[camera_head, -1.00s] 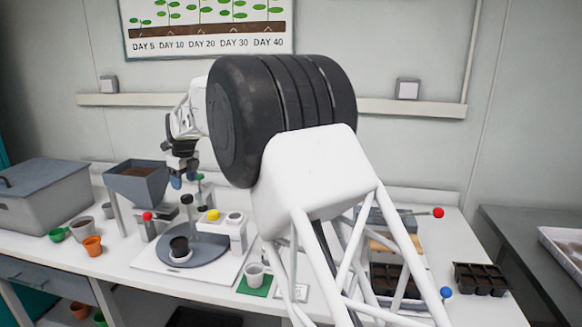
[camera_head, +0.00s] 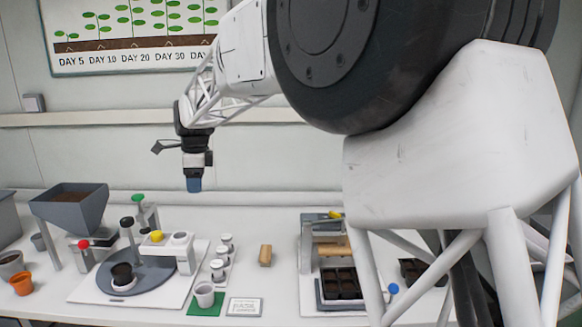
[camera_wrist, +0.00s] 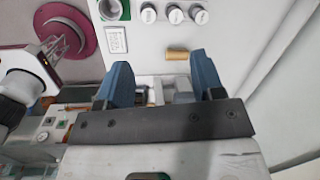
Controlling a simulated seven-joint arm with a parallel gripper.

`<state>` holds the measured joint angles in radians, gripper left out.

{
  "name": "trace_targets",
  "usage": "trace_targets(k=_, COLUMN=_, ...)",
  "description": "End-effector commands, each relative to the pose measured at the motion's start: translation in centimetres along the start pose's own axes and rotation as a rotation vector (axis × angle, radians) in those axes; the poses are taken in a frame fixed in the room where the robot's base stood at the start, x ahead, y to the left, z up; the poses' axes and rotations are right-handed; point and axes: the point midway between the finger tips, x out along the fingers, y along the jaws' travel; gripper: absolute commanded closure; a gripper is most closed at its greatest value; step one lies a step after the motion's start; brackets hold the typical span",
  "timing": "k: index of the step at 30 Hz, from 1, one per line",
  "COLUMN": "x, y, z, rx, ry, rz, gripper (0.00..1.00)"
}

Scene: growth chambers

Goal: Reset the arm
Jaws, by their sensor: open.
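My arm stretches across the upper part of the head view. My gripper (camera_head: 194,184) hangs over the back of the white workbench (camera_head: 262,292), pointing down, with blue fingertips. In the wrist view the two blue fingers (camera_wrist: 163,82) stand wide apart with nothing held between them. A small brown block (camera_wrist: 178,54) shows beyond the fingers, well apart from them. In the head view the gripper hangs clear above the bench, apart from everything on it.
A black seedling tray (camera_head: 340,283) is right. Front bench space is partly clear.

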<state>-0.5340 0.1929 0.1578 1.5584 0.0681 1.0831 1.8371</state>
Motion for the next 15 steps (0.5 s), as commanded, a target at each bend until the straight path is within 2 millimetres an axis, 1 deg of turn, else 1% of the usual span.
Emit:
trace_targets(k=1, x=-0.8, y=0.9, z=-1.6, rx=-0.025, ry=0.003, rz=-0.005, gripper=0.38)
trace_targets(k=3, x=-1.7, y=2.2, z=-3.5, rx=-0.069, ry=0.007, rz=-0.01, gripper=0.38)
trace_targets(k=8, x=-3.4, y=5.3, z=-7.7, rx=-0.168, ry=0.018, rz=-0.02, gripper=0.38)
trace_targets(k=15, x=-5.5, y=10.5, z=-13.4, rx=-0.319, ry=0.037, rz=-0.031, gripper=0.38)
